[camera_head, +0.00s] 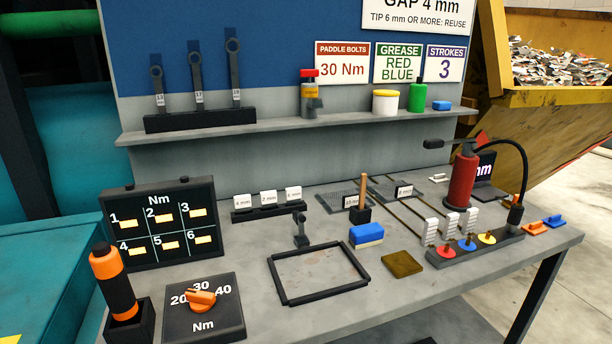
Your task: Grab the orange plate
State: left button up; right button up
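A small flat orange piece (536,229), the likeliest match for the orange plate, lies at the right end of the grey workbench (455,300). It has a raised grip-like part on top and sits next to a similar blue piece (554,221). Another small orange item shows just behind it, partly hidden by the black hose end. Neither of my grippers is in view.
A red extinguisher-like bottle (462,180) with a black hose stands left of the orange piece. A dark rack (480,250) with red, blue and yellow discs lies in front. A black frame (318,297), blue block (366,234) and torque dial (205,325) stand further left.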

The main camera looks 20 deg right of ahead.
aim_at(533, 228)
jog(key=l+u, duration=0.3)
jog(key=k+l+u, duration=0.15)
jog(key=l+u, duration=0.2)
jog(key=k+l+u, duration=0.15)
jog(key=l, duration=0.15)
jog(key=k+l+u, duration=0.15)
jog(key=l, duration=0.15)
jog(key=l+u, duration=0.15)
jog(key=k+l+u, duration=0.15)
jog(key=l, duration=0.25)
jog(key=k+l+u, duration=0.1)
jog(key=k+l, duration=0.85)
jog(key=l, duration=0.15)
jog(key=k+l+u, duration=0.1)
jog(key=k+l, duration=0.4)
jog(key=l, duration=0.15)
